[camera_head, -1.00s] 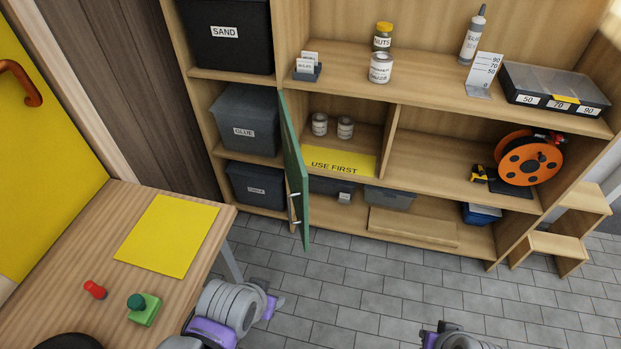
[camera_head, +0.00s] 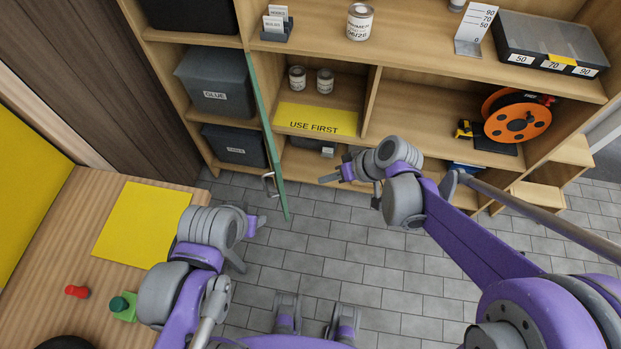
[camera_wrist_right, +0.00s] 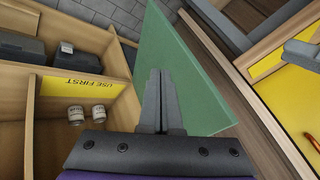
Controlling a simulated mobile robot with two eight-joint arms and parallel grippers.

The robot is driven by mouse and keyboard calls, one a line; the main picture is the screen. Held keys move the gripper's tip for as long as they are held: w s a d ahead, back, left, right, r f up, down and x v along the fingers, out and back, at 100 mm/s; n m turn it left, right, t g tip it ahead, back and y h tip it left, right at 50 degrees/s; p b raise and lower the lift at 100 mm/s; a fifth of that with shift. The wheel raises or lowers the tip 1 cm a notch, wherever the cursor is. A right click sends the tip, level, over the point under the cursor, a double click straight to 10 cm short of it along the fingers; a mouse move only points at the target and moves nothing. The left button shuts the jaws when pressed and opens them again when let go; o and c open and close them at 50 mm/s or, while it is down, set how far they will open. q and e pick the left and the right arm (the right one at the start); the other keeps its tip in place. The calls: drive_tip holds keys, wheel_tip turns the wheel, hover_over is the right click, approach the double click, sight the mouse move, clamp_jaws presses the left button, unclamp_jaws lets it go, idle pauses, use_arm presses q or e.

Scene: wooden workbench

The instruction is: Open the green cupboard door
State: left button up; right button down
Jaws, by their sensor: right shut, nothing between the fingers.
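The green cupboard door (camera_head: 268,145) stands swung out from the shelf unit, seen nearly edge-on in the head view. Its metal handle (camera_head: 268,184) is on its left side. My right gripper (camera_head: 327,179) is to the right of the door, on the side of the open compartment. In the right wrist view its fingers (camera_wrist_right: 158,88) are together and empty, in front of the door's green face (camera_wrist_right: 190,85); whether they touch it I cannot tell. My left gripper (camera_head: 260,221) is below the door, near the workbench; its finger opening is unclear.
The open compartment holds two small cans (camera_head: 297,78) and a yellow "USE FIRST" sheet (camera_head: 315,119). Grey bins (camera_head: 215,85) stand left of the door. An orange cable reel (camera_head: 517,117) is at right. The workbench (camera_head: 80,215) is at left, with tiled floor between.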

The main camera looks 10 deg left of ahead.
use_arm(q)
drive_tip(key=shift+f, duration=0.25)
use_arm(e)
drive_tip(key=a+f, duration=0.7)
drive_tip(key=a, duration=0.2)
drive_tip(key=shift+s, duration=0.2)
drive_tip(key=shift+f, duration=0.1)
